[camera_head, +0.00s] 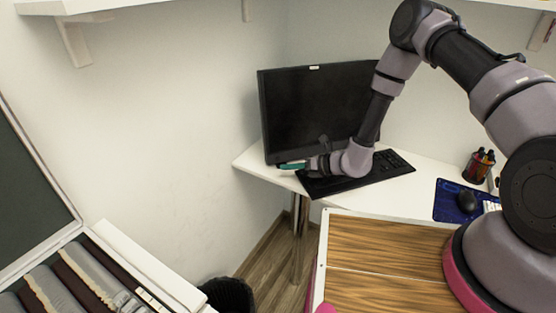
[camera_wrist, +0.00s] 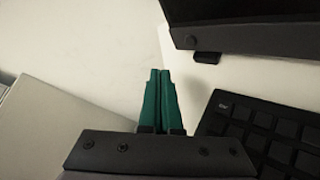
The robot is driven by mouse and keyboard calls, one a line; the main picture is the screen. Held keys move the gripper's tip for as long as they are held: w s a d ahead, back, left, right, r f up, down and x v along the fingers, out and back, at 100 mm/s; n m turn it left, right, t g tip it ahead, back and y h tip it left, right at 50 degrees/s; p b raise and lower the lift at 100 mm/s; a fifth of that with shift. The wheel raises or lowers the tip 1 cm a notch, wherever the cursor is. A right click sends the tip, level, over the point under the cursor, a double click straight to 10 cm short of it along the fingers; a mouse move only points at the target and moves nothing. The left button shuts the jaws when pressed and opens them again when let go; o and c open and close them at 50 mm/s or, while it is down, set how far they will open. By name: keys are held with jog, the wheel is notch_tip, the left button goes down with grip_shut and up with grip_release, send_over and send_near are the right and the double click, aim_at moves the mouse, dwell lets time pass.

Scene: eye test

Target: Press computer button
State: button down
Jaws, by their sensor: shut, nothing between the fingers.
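The black computer monitor (camera_head: 305,105) stands on the white corner desk, its screen dark. In the wrist view its lower corner (camera_wrist: 240,22) fills the upper right. A small round button-like spot (camera_wrist: 191,40) shows on that edge, with a small black tab (camera_wrist: 207,58) below it. My gripper (camera_head: 283,166) is at the monitor's lower left corner, low over the desk. Its green fingers also show in the wrist view (camera_wrist: 160,72), shut together and empty. The fingertips are below and left of the spot, apart from it in the picture.
A black keyboard (camera_head: 345,183) lies under my wrist, right of the fingers. The white desk (camera_head: 255,163) is bare at its left end. A mouse (camera_head: 467,202) on a blue pad (camera_head: 446,207) and a pen holder (camera_head: 479,166) are at the right. Shelves (camera_head: 100,5) hang above.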

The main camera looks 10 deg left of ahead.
jog(key=shift+w+a+f, duration=0.15)
jog(key=shift+w+a, duration=0.2)
jog(key=shift+w, duration=0.25)
jog(key=shift+w+a+f, duration=0.15)
jog(key=shift+w+a, duration=0.25)
jog(key=shift+w, duration=0.25)
jog(key=shift+w+a+f, duration=0.15)
jog(key=shift+w+a, duration=0.2)
jog(key=shift+w, duration=0.25)
jog(key=shift+w+a, duration=0.1)
jog(key=shift+w, duration=0.05)
dwell(0.6)
jog(key=shift+w+a, duration=0.1)
jog(key=shift+w, duration=0.1)
jog(key=shift+w+a+f, duration=0.15)
jog(key=shift+w+a, duration=0.1)
jog(key=shift+w, duration=0.15)
dwell(0.7)
jog(key=shift+s+d+r, duration=0.2)
jog(key=shift+s+d, duration=0.25)
jog(key=shift+s, duration=0.3)
jog(key=shift+s+d+r, duration=0.15)
jog(key=shift+s+d, duration=0.25)
jog(key=shift+s, duration=0.3)
jog(key=shift+s+d+r, duration=0.2)
jog(key=shift+s+d, duration=0.25)
jog(key=shift+s, duration=0.25)
jog(key=shift+s+d+r, duration=0.15)
jog(key=shift+s+d, duration=0.25)
jog(key=shift+s, duration=0.3)
